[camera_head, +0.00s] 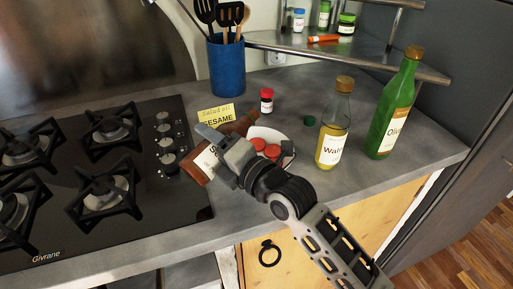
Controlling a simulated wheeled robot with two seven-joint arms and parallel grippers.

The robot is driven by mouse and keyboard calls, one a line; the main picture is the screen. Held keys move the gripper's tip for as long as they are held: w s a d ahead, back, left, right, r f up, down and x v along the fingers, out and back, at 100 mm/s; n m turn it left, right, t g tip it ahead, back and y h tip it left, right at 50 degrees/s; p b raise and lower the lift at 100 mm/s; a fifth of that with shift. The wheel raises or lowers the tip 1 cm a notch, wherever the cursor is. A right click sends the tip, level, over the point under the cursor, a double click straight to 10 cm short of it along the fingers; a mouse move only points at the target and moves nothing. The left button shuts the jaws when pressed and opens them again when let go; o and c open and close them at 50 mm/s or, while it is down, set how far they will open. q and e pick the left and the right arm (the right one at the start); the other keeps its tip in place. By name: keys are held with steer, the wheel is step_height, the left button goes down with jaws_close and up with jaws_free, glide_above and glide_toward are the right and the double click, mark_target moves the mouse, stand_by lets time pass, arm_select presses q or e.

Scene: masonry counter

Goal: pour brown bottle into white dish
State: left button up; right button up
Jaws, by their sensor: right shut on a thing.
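The brown bottle (194,168) is strongly tilted, with its wide end toward the hob and its narrow end toward the back right. A white label shows on its side. My right gripper (232,150) is shut on the bottle and hides its middle. The white dish (259,131) lies on the counter just right of the bottle, with red round pieces in it. The gripper covers part of the dish. I cannot tell whether the bottle's mouth is over the dish, and no flow shows. My left gripper is not in view.
A yellow sesame card (216,115) stands behind the bottle. A small red-capped jar (266,101) is behind the dish. A walnut oil bottle (333,130) and green olive bottle (393,110) stand at right. A blue utensil pot (227,68) is behind; the hob (150,195) is left.

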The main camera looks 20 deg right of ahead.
steer(key=shift+s+a+f+m, duration=0.1)
steer(key=shift+a+f+m, duration=0.2)
steer(key=shift+m, duration=0.4)
stand_by(1.9)
steer(key=shift+r+p, duration=0.1)
steer(key=shift+p, duration=0.25)
stand_by(3.0)
